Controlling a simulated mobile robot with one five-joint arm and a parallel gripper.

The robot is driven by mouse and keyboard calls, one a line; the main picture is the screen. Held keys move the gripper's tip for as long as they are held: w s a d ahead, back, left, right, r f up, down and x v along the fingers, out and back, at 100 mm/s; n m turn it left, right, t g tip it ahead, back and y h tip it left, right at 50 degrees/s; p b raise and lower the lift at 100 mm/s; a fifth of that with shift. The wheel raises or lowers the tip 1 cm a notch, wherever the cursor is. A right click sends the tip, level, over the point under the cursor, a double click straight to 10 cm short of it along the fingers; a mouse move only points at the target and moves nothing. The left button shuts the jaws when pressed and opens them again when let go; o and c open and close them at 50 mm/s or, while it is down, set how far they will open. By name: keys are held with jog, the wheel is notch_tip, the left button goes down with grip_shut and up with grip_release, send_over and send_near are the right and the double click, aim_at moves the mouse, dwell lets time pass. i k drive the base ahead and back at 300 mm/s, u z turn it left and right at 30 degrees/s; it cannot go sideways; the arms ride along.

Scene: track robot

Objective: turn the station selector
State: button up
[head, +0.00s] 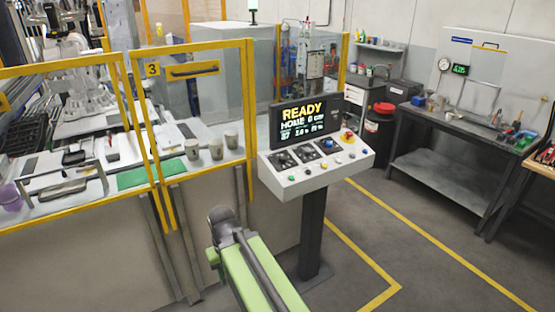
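The control console (316,175) stands on a dark post in the middle of the head view. Its sloped white panel carries two dark square plates with round dials, a left one (283,159) and a right one (306,153). A blue knob (327,145) sits to their right. The labels are too small to read, so I cannot tell which control is the station selector. My green arm rises from the bottom, below and left of the console. Its visible joint is apart from the panel. My gripper does not show.
The console's screen (308,122) reads READY. A red button on yellow (347,136) is at the panel's right. A yellow-framed fence (192,46) encloses the cell at left, with cups (216,148) inside. A workbench (460,130) stands at right. Floor between console and bench is clear.

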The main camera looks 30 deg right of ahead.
aim_at(282, 158)
jog(key=u, duration=0.2)
jog(key=i, duration=1)
